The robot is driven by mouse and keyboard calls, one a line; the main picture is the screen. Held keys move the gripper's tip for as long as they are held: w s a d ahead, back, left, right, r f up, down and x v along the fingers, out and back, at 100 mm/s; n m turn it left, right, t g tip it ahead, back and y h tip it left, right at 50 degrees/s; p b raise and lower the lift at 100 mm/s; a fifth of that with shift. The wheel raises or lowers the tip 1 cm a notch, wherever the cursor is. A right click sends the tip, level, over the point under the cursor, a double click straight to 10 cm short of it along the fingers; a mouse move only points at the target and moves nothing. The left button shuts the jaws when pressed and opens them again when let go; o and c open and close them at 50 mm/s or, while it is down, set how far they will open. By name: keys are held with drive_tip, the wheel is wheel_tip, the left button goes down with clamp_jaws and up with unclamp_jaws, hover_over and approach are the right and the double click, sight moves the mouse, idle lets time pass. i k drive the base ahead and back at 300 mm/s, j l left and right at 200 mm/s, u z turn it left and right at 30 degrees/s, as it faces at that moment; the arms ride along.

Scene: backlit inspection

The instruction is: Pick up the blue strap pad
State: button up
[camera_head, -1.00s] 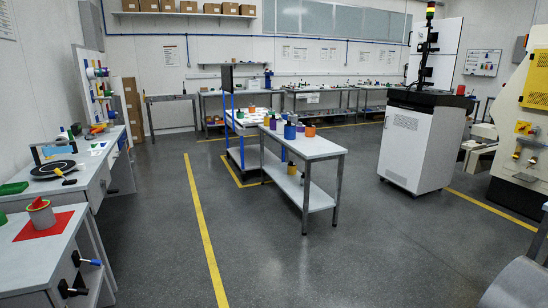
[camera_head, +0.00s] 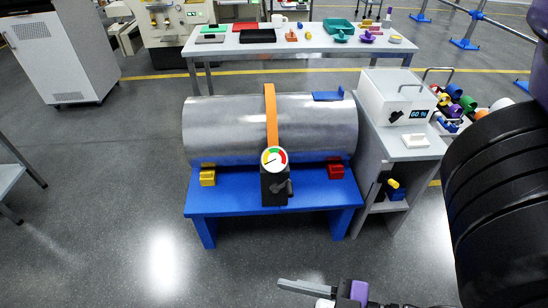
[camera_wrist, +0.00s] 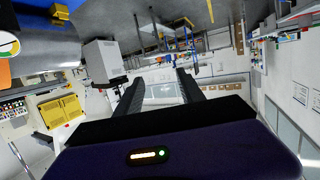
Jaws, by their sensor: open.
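The blue strap pad (camera_head: 328,96) lies on top of the silver drum (camera_head: 225,128), right of the orange strap (camera_head: 271,112), with a small raised tab at its right end. I cannot make it out in the wrist view. My gripper (camera_head: 300,293) is at the bottom edge of the head view, well in front of and below the drum. It is apart from the pad. In the wrist view my gripper (camera_wrist: 160,80) has its two dark fingers spread with nothing between them.
The drum rests on a blue stand (camera_head: 230,200) with yellow (camera_head: 208,178) and red (camera_head: 336,172) blocks. A gauge (camera_head: 273,159) sits at its front. A grey cabinet (camera_head: 415,147) stands close on the right; a table (camera_head: 300,43) stands behind.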

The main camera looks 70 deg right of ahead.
sight(339, 95)
drive_tip(key=z, duration=2)
drive_tip(key=i+j+z, duration=0.25)
drive_tip(key=i+j, duration=0.15)
drive_tip(key=i, duration=0.15)
